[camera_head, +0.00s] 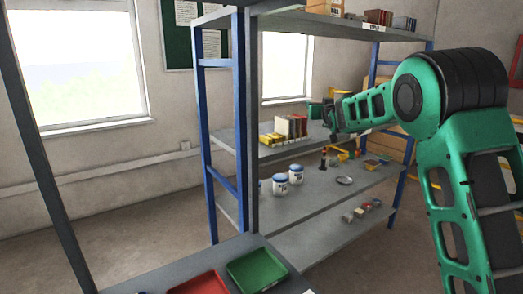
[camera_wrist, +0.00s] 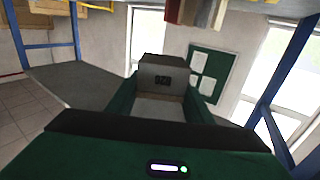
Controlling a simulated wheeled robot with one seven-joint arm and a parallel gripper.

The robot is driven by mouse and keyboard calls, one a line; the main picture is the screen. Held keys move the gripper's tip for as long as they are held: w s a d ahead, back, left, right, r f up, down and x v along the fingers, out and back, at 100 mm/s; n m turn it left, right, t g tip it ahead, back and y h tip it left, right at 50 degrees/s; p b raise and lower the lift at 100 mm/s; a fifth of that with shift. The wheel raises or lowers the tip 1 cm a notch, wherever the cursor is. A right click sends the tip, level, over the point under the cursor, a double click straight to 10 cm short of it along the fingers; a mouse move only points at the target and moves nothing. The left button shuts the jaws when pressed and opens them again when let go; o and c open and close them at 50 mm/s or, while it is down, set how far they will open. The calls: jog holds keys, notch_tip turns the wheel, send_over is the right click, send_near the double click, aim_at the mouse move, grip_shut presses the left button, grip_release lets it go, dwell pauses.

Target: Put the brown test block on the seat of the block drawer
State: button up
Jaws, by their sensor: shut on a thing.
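My gripper (camera_head: 330,122) is over the middle shelf of the blue-posted rack in the head view. In the wrist view, its green fingers (camera_wrist: 162,100) are shut on a grey-brown block (camera_wrist: 163,70) with small dark marks on its face. I take this for the brown test block; it is too small and dark to make out in the head view. The block drawer cannot be told for sure.
The rack's blue post (camera_head: 240,120) stands left of the gripper. A lower shelf (camera_head: 330,186) holds white-and-blue tins (camera_head: 280,184) and a small dish (camera_head: 344,180). Red (camera_head: 203,284) and green (camera_head: 257,268) trays lie on the near surface. The upper shelf (camera_head: 300,22) is overhead.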

jog(key=s+d+f+h, duration=0.1)
jog(key=s+d+f, duration=0.2)
jog(key=s+f, duration=0.45)
jog(key=s+d+f, duration=0.3)
jog(key=s+f, duration=0.2)
jog(key=f, duration=0.6)
jog(key=s+d+f+h, duration=0.1)
jog(key=s+d+f, duration=0.2)
jog(key=s+f, duration=0.75)
jog(key=f, duration=0.6)
jog(key=s+f, duration=0.3)
jog(key=f, duration=0.5)
jog(key=shift+s+a+f+m, duration=0.25)
jog(key=shift+a+f+m, duration=0.05)
jog(key=shift+f+m, duration=0.1)
